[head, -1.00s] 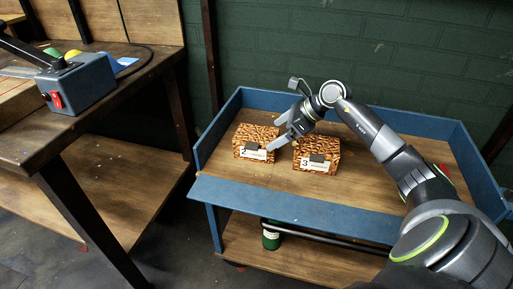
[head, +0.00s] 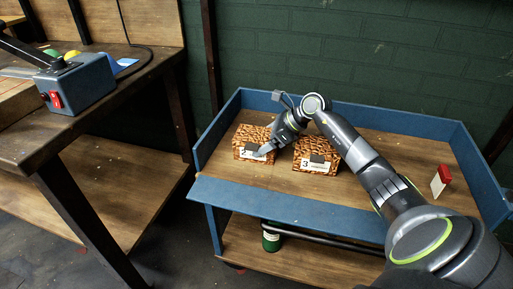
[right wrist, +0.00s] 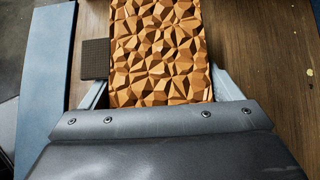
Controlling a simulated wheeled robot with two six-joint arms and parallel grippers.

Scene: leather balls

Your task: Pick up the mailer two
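Mailer two (head: 250,134) is a box with a brown, crackle-patterned top and a front label marked 2. It sits at the left of the blue-walled wooden cart top. My right gripper (head: 265,145) is over its right part, one finger in front of the label side. In the right wrist view the patterned top (right wrist: 158,50) lies between the spread fingers (right wrist: 160,92), one along each side; firm contact does not show. A dark square tab (right wrist: 95,58) is beside the left finger. My left gripper is out of view.
Mailer three (head: 318,155), a like box marked 3, stands just right of mailer two, close to my arm. A red and white item (head: 440,180) stands at the cart's right. Blue walls (head: 290,205) edge the cart. A workbench (head: 95,110) with a switch box (head: 77,83) is at left.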

